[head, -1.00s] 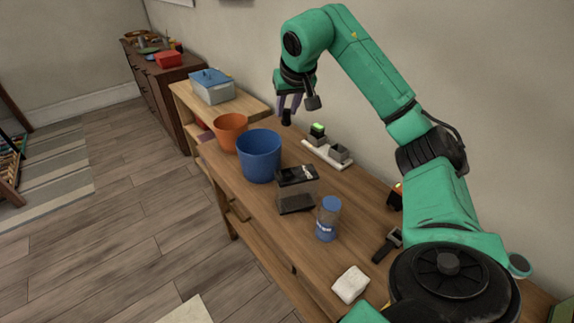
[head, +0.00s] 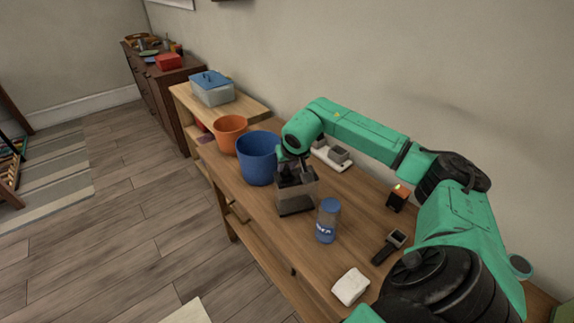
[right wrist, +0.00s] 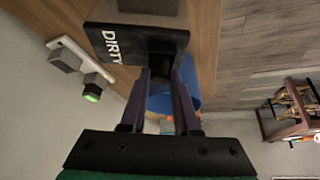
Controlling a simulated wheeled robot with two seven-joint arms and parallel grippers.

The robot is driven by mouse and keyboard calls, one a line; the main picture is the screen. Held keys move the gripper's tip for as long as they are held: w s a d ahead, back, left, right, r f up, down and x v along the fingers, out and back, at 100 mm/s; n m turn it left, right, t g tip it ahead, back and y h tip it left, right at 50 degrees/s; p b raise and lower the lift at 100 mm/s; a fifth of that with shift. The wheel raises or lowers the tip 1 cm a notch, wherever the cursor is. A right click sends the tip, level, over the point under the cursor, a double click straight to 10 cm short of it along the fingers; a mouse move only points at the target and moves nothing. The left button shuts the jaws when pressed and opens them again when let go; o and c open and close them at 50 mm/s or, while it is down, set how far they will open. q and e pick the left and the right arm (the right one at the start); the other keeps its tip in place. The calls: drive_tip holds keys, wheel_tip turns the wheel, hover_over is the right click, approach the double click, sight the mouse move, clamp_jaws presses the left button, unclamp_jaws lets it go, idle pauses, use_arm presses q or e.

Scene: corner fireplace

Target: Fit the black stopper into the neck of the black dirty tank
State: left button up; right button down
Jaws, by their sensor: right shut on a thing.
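The dirty tank (head: 297,204) is a see-through box with a black lid and base, standing on the wooden bench. In the right wrist view its black top (right wrist: 112,42) reads "DIRTY". My right gripper (head: 287,169) points down at the top of the tank. In the right wrist view my right gripper (right wrist: 161,76) is shut on the black stopper (right wrist: 161,64), a small dark block between its fingers. The stopper is over or at the tank's top. The neck is hidden, and I cannot tell whether the stopper sits in it. My left gripper is not in view.
A blue bucket (head: 257,160) stands close behind the tank, with an orange pot (head: 229,136) beyond. A blue-capped bottle (head: 327,222) stands just right of the tank. A white strip (head: 328,160) with small grey blocks lies by the wall. A white cloth (head: 350,287) lies nearer.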

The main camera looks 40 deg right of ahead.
drive_tip(key=c, duration=0.6)
unclamp_jaws()
drive_tip(key=shift+c, duration=0.2)
drive_tip(key=shift+r, duration=0.25)
drive_tip(key=b+v, duration=0.1)
drive_tip(key=v, duration=1)
drive_tip(key=shift+s+r, duration=0.25)
drive_tip(key=shift+a, duration=0.15)
